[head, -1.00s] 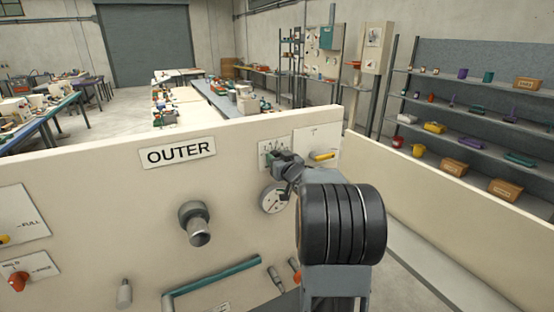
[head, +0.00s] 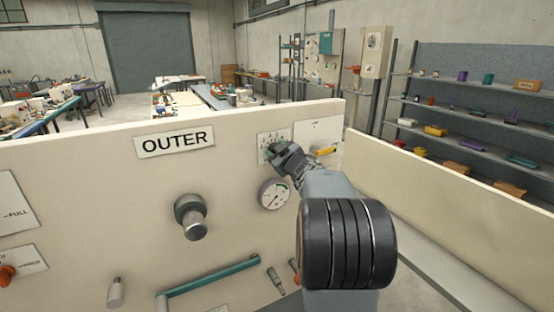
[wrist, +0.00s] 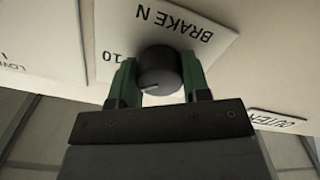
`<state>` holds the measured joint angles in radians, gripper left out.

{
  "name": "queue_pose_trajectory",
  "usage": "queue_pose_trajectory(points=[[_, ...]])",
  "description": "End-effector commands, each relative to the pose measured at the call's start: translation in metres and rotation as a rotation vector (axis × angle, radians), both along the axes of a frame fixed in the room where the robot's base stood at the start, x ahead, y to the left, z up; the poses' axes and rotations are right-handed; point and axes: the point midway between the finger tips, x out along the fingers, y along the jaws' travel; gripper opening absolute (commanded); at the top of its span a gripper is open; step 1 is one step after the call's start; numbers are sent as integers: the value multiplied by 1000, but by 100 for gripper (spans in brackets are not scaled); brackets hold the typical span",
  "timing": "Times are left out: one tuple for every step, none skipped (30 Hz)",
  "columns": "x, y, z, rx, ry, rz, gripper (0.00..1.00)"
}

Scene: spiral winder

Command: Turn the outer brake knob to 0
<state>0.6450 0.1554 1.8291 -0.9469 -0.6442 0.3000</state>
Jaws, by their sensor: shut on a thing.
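The outer brake knob (wrist: 160,70) is a dark round knob on a white plate (wrist: 187,22) lettered "BRAKE N", with a "10" mark near its left side in the wrist view. A pale pointer line shows on the knob's lower left. My gripper (wrist: 158,77) has its green fingers on either side of the knob and is shut on it. In the head view my gripper (head: 280,155) is at the scale plate (head: 266,142) on the cream panel and hides the knob there. The zero mark cannot be made out.
On the panel, a round gauge (head: 273,196) sits just below my gripper and a yellow lever (head: 326,151) to its right. A large grey knob (head: 191,217) and a teal bar handle (head: 212,276) are to the left and below. An "OUTER" sign (head: 174,142) is upper left.

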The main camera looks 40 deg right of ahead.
Motion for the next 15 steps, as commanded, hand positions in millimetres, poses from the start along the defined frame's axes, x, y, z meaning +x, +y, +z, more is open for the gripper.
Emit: queue_pose_trajectory(points=[[0,0,-3,-44,3,1,20],[0,0,-3,-72,7,1,20],[0,1,-3,-111,12,1,20],[0,0,-3,-138,16,1,20],[0,0,-3,-167,19,0,20],[0,0,-3,-206,24,0,20],[0,0,-3,-233,29,1,20],[0,1,-3,-261,32,0,20],[0,1,-3,-299,38,1,20],[0,1,-3,-327,42,1,20],[0,1,-3,-355,45,1,20],[0,1,-3,-393,50,0,20],[0,1,-3,-421,54,1,20],[0,1,-3,-449,59,0,20],[0,1,-3,-487,64,0,20]])
